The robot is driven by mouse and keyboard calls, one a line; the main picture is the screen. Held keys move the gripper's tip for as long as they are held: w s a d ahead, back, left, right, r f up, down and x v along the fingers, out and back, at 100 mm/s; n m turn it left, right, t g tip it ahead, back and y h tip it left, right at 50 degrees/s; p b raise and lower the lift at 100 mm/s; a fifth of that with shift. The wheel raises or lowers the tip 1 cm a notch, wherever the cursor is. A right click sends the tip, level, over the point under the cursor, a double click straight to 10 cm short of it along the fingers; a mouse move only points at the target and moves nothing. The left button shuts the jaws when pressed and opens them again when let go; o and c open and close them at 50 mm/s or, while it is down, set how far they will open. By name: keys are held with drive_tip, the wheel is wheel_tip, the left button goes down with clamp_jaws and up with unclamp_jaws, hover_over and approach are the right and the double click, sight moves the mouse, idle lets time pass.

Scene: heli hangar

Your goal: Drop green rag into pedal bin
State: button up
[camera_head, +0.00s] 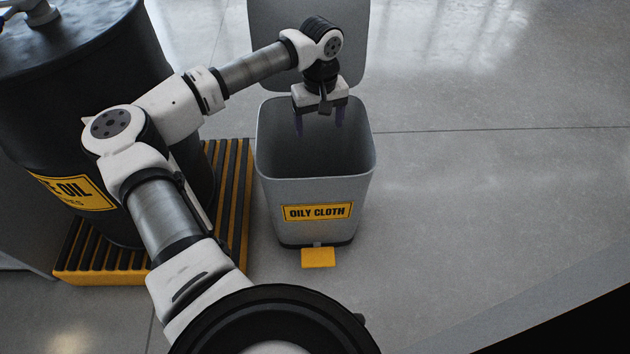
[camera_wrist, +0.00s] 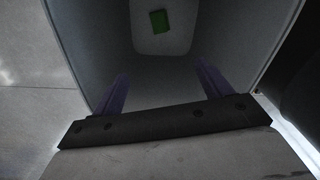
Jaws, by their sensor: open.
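The grey pedal bin (camera_head: 315,225) stands on the floor with its lid (camera_head: 345,70) raised at the back. It has a yellow "OILY CLOTH" label and a yellow pedal at its front. My gripper (camera_head: 320,128) is over the bin's mouth, pointing down, its fingers apart with nothing between them. In the wrist view the gripper (camera_wrist: 162,95) shows two purplish fingers apart inside the bin's outline. The green rag (camera_wrist: 160,21) lies on the bin's floor, small and apart from the fingers. The rag is hidden from the head view by the bin's walls.
A large black waste-oil drum (camera_head: 80,90) stands left of the bin on a yellow and black slatted pallet (camera_head: 232,190). The grey floor (camera_head: 490,150) right of the bin is clear. A dark edge shows at the lower right.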

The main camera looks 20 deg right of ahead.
wheel_tip(320, 180, up, 14)
drive_tip(key=p, duration=0.4)
drive_tip(key=shift+f, duration=0.1)
idle(0.3)
